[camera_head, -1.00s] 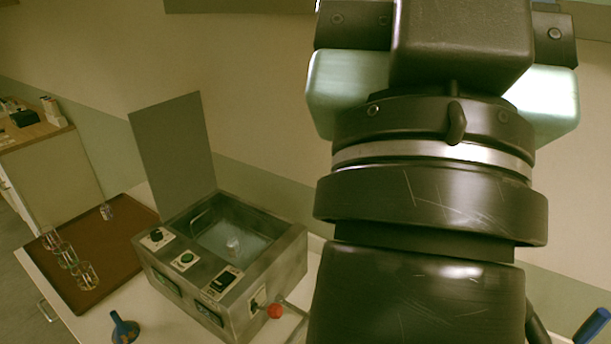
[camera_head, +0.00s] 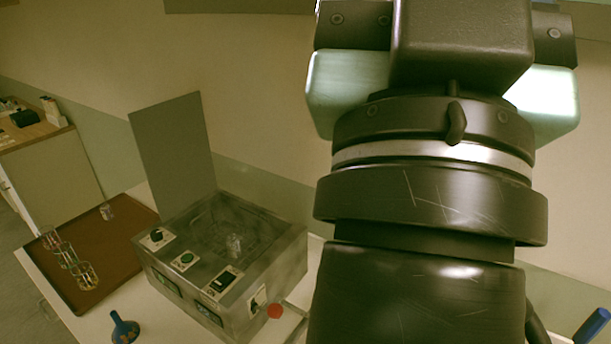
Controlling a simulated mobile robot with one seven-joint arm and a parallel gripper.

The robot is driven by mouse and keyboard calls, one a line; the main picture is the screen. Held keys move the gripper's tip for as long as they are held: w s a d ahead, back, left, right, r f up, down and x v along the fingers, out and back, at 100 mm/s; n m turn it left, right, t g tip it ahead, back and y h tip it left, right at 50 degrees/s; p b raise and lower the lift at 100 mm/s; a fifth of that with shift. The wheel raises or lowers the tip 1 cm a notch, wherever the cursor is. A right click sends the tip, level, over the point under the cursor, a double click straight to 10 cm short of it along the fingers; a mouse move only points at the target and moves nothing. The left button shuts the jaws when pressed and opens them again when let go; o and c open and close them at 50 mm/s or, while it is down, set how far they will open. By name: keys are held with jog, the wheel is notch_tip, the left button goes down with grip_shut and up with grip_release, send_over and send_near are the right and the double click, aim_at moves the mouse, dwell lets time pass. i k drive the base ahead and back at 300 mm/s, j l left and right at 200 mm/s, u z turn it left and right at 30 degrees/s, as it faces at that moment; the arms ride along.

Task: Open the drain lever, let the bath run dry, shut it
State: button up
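The metal bath (camera_head: 284,258) stands on the white table with its grey lid (camera_head: 172,150) raised at the back. Its basin (camera_head: 208,226) looks dark grey, with no clear water surface. A small clear glass item (camera_head: 234,245) stands inside it. The drain lever's red knob (camera_head: 275,311) is at the bath's right front side, beside a small plate. My arm fills the right half of the view, apart from the knob as far as I see. My gripper's fingertips do not show, so I cannot tell what they hold.
A brown tray (camera_head: 127,217) on the left carries several small glass bottles (camera_head: 68,257) in a row and one single bottle (camera_head: 107,212). A blue funnel (camera_head: 124,328) stands in front of the bath. A blue handle (camera_head: 592,325) shows at the lower right.

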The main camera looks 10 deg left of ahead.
aim_at(275, 311)
jog(key=i+u, duration=0.1)
jog(key=u, duration=0.7)
jog(key=i, duration=0.5)
